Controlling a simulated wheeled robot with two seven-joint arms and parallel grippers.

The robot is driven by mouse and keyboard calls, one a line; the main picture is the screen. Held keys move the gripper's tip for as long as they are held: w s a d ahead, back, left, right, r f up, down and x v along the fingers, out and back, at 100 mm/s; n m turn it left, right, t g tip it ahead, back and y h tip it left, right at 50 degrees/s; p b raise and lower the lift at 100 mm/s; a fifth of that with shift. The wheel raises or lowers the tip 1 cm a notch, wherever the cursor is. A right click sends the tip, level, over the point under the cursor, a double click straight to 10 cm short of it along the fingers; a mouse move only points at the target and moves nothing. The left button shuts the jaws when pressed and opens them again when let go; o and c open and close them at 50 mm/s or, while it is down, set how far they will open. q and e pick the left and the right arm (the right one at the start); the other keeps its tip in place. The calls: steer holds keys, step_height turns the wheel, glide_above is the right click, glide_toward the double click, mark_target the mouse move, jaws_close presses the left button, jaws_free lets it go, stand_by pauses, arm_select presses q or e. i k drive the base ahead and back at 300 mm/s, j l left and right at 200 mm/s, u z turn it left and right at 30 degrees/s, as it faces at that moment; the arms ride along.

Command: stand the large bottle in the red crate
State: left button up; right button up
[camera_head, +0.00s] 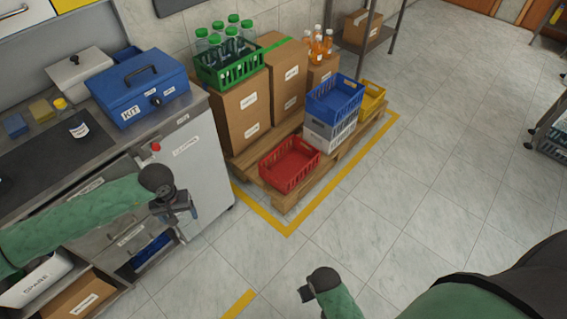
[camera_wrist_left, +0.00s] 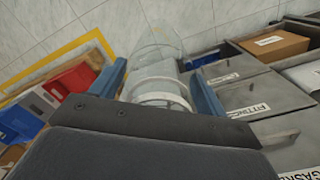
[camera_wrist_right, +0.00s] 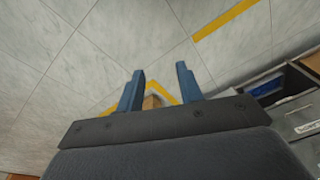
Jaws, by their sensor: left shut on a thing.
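The red crate (camera_head: 290,164) sits on the near end of the wooden pallet and looks empty. It also shows at the left of the left wrist view (camera_wrist_left: 75,78). My left gripper (camera_head: 180,210) is in front of the grey cabinet, to the left of the crate and apart from it. In the left wrist view its fingers are shut on a large clear bottle (camera_wrist_left: 157,50) with a pale ring around it. The bottle is hard to make out in the head view. My right gripper (camera_wrist_right: 160,82) is open and empty above the floor.
Blue and white crates (camera_head: 335,98) are stacked just behind the red crate. A green crate of bottles (camera_head: 230,75) stands on cardboard boxes (camera_head: 242,108) on the pallet (camera_head: 290,202). The counter (camera_head: 110,152) is at left. The tiled floor (camera_head: 400,200) at right is clear.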

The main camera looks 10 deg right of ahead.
mark_target(289, 175)
steer(key=i+l+z, duration=0.1)
steer(key=l, duration=0.3)
steer(key=i+l, duration=0.2)
steer(key=l, duration=0.2)
steer(key=i+l+z, duration=0.15)
steer(key=l, duration=0.25)
steer(key=i+l, duration=0.25)
steer(key=l, duration=0.15)
steer(key=i+l+z, duration=0.15)
steer(key=l, duration=0.25)
